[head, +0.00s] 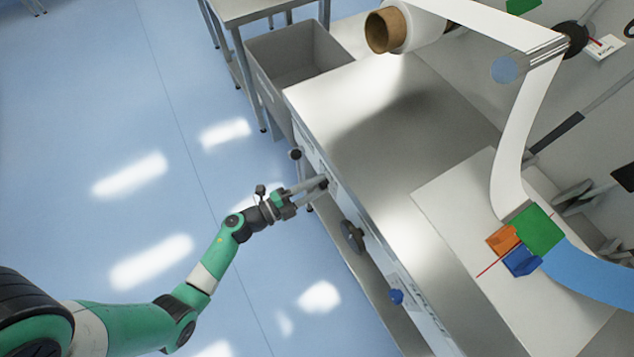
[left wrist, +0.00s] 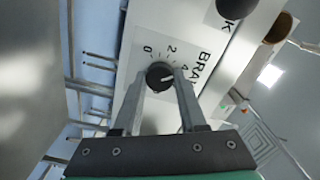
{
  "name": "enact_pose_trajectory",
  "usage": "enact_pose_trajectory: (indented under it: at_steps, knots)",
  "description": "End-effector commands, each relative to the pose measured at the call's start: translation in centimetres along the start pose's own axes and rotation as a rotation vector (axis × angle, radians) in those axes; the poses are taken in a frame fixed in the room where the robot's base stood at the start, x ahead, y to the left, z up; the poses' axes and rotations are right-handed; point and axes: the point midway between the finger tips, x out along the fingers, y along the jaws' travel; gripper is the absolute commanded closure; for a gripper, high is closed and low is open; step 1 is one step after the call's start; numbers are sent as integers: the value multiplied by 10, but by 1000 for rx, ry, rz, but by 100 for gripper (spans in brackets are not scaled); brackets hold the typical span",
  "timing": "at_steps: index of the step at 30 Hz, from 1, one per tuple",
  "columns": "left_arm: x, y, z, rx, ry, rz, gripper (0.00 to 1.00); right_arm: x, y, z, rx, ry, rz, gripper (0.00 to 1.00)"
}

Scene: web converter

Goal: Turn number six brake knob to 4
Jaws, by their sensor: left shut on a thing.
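The black brake knob (left wrist: 158,75) sits on a white dial plate (left wrist: 150,50) in the left wrist view. The printed marks 0, 2 and 4 show around it, with part of the brake lettering beside them. The knob's white pointer line points right, roughly toward the 4. My left gripper (left wrist: 160,88) is shut on the knob, one finger on each side. In the head view my left gripper (head: 318,185) reaches the front panel of the machine, and its fingertips mostly hide the knob. My right gripper is not in view.
A black ball knob (head: 295,154) is on the panel left of the gripper. A dark handwheel (head: 352,236) and a blue knob (head: 396,296) are farther right along it. A grey bin (head: 300,65) stands at the machine's far end. The floor at left is clear.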

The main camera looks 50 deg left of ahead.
Motion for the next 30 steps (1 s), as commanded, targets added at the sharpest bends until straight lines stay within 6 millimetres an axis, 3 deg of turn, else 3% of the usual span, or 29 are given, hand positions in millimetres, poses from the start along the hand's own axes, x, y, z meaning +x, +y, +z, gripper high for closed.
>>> enact_pose_trajectory:
  at_steps: [10,26,27,30]
  knots:
    - [0,0,0,157,0,0,100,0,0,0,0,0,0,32]
    - [0,0,0,187,0,0,100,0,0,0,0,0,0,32]
    - [0,0,0,186,0,0,57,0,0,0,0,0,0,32]
    - [0,0,0,186,0,0,39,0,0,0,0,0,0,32]
